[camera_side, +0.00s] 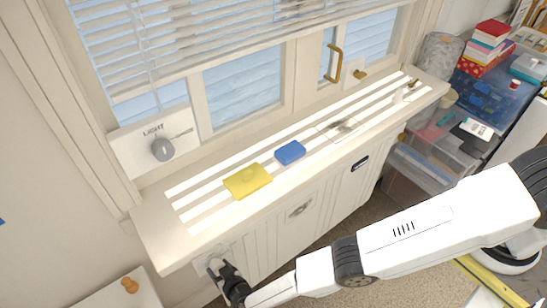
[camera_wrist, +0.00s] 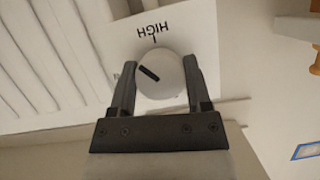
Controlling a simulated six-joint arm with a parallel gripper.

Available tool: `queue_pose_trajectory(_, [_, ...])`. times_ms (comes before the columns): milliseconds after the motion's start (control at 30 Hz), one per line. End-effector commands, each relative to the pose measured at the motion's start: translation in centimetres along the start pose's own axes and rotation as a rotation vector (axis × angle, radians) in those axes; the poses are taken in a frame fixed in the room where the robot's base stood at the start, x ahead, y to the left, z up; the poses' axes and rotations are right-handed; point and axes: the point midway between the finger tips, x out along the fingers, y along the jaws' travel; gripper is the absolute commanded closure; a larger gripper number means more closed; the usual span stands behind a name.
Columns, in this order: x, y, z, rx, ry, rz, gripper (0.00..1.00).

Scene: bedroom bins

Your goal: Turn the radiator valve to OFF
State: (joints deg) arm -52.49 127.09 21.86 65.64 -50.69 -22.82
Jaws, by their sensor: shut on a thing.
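The radiator valve is a round white knob (camera_wrist: 160,82) with a short black pointer mark, on a white plate (camera_wrist: 203,40). The word HIGH reads upside down above the knob in the wrist view, with a small tick beneath it. The pointer mark is slanted toward the upper left, away from that tick. Other lettering at the left is mostly hidden by a finger; I see no readable OFF. My gripper (camera_wrist: 158,66) is shut on the knob, one dark finger on each side. In the side view my gripper (camera_side: 235,288) is at the radiator cover's lower left end (camera_side: 213,262).
Above the cover is a sill (camera_side: 160,238) holding a yellow sponge-like block (camera_side: 247,181) and a blue block (camera_side: 290,152). A LIGHT dial (camera_side: 162,149) is on the wall at left. A small table with an orange-brown object (camera_side: 130,285) stands lower left. Storage bins (camera_side: 430,150) are at right.

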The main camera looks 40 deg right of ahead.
Motion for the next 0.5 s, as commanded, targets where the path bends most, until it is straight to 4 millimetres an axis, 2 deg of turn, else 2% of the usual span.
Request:
queue_pose_trajectory(300, [-0.02,0.05,0.1,-0.006,-0.004,0.003,0.96])
queue_pose_trajectory(333, [-0.02,0.05,0.1,-0.006,-0.004,0.003,0.34])
queue_pose_trajectory(433, [-0.02,0.04,0.1,-0.006,-0.004,0.003,0.03])
queue_pose_trajectory(500, [-0.01,0.04,0.08,-0.006,-0.003,0.003,0.02])
